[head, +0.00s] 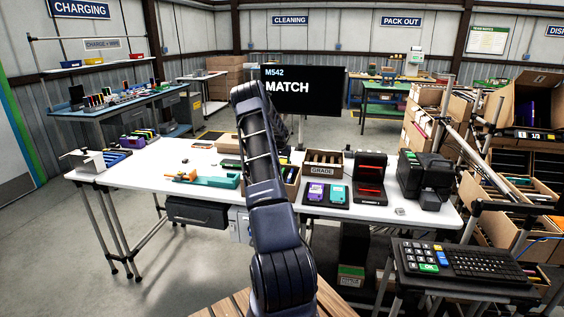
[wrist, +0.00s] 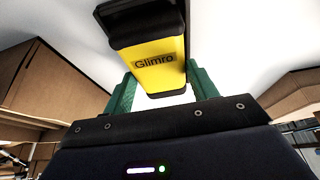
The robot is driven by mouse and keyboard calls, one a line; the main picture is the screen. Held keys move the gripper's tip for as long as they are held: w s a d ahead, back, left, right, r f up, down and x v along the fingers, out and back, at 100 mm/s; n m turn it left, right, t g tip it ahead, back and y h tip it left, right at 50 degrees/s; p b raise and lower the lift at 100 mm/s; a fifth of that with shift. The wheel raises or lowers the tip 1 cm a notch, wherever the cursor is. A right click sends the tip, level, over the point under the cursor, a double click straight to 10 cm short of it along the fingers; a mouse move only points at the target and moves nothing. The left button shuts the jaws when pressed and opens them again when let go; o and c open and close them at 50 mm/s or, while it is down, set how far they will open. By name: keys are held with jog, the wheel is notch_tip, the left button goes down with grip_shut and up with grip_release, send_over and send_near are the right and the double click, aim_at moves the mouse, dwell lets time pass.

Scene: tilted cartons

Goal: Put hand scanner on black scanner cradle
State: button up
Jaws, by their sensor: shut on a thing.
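A yellow and black object marked "Glimro" (wrist: 160,62), which looks like the hand scanner, fills the upper middle of the wrist view. My gripper (wrist: 162,88) is shut on it, with a green finger on each side. In the head view my dark arm rises across the middle, and the gripper and held object do not show there. I cannot pick out the black scanner cradle for certain. A black stand with a red glow (head: 371,178) is on the white table (head: 345,206).
Teal and purple cartridges (head: 326,193), a "GRADE" box (head: 322,163) and a black printer-like machine (head: 425,175) stand on the table. Cartons (head: 505,190) crowd the right. Brown cartons (wrist: 50,85) flank the gripper in the wrist view.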

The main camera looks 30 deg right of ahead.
jog(key=o, duration=0.9)
jog(key=shift+f, duration=0.15)
jog(key=v, duration=1.2)
jog(key=s+a+r+n+y, duration=0.1)
jog(key=s+a+r, duration=0.65)
jog(key=a, duration=0.25)
jog(key=s+a+r+n+t+y, duration=0.1)
jog(key=s+a+r+n, duration=0.1)
jog(key=s+a+r, duration=0.55)
jog(key=s+a+r+n+y, duration=0.1)
jog(key=s+a+r, duration=0.55)
jog(key=a, duration=0.65)
jog(key=s+a+n, duration=0.1)
jog(key=s+a, duration=0.4)
jog(key=s, duration=0.4)
jog(key=s+a+n, duration=0.2)
jog(key=s+a, duration=0.4)
jog(key=s, duration=0.4)
jog(key=s+a+n, duration=0.2)
jog(key=s+a, duration=0.4)
jog(key=s, duration=0.4)
jog(key=shift+f, duration=0.3)
